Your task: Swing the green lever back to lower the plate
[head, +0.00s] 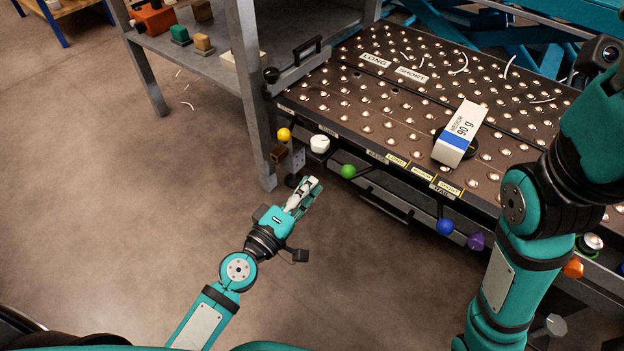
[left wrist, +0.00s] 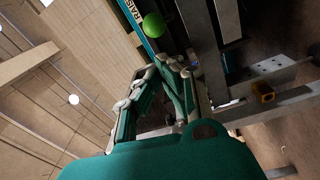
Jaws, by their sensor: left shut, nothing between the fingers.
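The green lever's round knob (head: 348,171) sticks out from the front edge of the dark plate (head: 400,110), beside the "RAISE" label. It also shows at the top of the left wrist view (left wrist: 154,25). My left gripper (head: 309,186) is just left of and nearer than the knob, apart from it. Its fingers (left wrist: 170,66) are shut and empty. My right arm passes along the right of the head view, and its gripper is out of frame.
Other knobs line the front: yellow (head: 284,134), white (head: 320,144), blue (head: 445,226) and purple (head: 476,242). A white "MEDIUM 90 g" block (head: 459,134) lies on the studded plate. A grey shelf post (head: 248,90) stands left. The floor before it is clear.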

